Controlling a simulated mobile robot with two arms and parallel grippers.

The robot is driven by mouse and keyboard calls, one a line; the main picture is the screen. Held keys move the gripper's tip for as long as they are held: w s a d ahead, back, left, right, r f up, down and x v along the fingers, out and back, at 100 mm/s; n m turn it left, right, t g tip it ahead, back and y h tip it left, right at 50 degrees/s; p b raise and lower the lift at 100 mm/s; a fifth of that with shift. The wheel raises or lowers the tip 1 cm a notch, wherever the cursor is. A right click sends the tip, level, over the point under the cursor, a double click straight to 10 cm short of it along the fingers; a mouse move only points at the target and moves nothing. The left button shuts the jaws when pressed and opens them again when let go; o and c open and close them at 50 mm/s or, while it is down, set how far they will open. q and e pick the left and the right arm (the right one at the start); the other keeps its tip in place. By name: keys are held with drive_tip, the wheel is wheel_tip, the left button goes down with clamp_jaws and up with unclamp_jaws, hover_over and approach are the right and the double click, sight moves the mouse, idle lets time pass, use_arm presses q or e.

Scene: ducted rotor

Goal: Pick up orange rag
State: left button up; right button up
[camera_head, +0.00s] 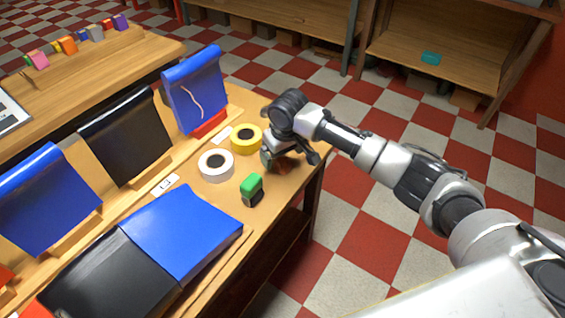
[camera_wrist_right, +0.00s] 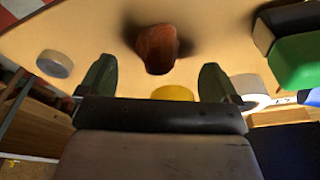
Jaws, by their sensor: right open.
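The orange rag (camera_wrist_right: 157,48) is a small crumpled orange-brown lump on the light table top, in the upper middle of the right wrist view. In the head view only a dark reddish bit of it (camera_head: 281,167) shows under the gripper; the rest is hidden. My right gripper (camera_head: 283,160) is over the table near its right edge, pointing down. In the wrist view its two dark green fingers (camera_wrist_right: 157,80) are apart, with the rag ahead of the gap between them. It holds nothing. My left gripper is not in view.
A yellow tape roll (camera_head: 246,138), a white tape roll (camera_head: 216,165) and a green-and-black block (camera_head: 252,189) stand close by. A grey roll (camera_wrist_right: 54,64) shows in the wrist view. The table's right edge is close.

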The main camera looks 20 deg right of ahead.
sight(282, 160)
drive_tip(key=f, duration=0.2)
drive_tip(key=shift+w+f, duration=0.2)
drive_tip(key=shift+f, duration=0.15)
drive_tip(key=shift+w+f, duration=0.1)
drive_tip(key=shift+f, duration=0.3)
drive_tip(key=shift+c, duration=1.1)
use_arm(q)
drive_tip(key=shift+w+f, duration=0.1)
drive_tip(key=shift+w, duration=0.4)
use_arm(e)
drive_tip(key=c, duration=0.7)
drive_tip(key=shift+r, duration=0.1)
drive_tip(key=shift+c, duration=0.2)
drive_tip(key=shift+r, duration=0.4)
drive_tip(key=r, duration=0.3)
drive_tip(key=shift+d+r, duration=0.35)
drive_tip(key=shift+d, duration=0.05)
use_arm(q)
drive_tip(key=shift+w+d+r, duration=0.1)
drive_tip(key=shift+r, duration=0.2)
use_arm(e)
drive_tip(key=s+d+r, duration=0.4)
drive_tip(key=d+r, duration=0.2)
drive_tip(key=d, duration=0.4)
drive_tip(key=shift+s+r, duration=0.2)
drive_tip(key=shift+s, duration=0.1)
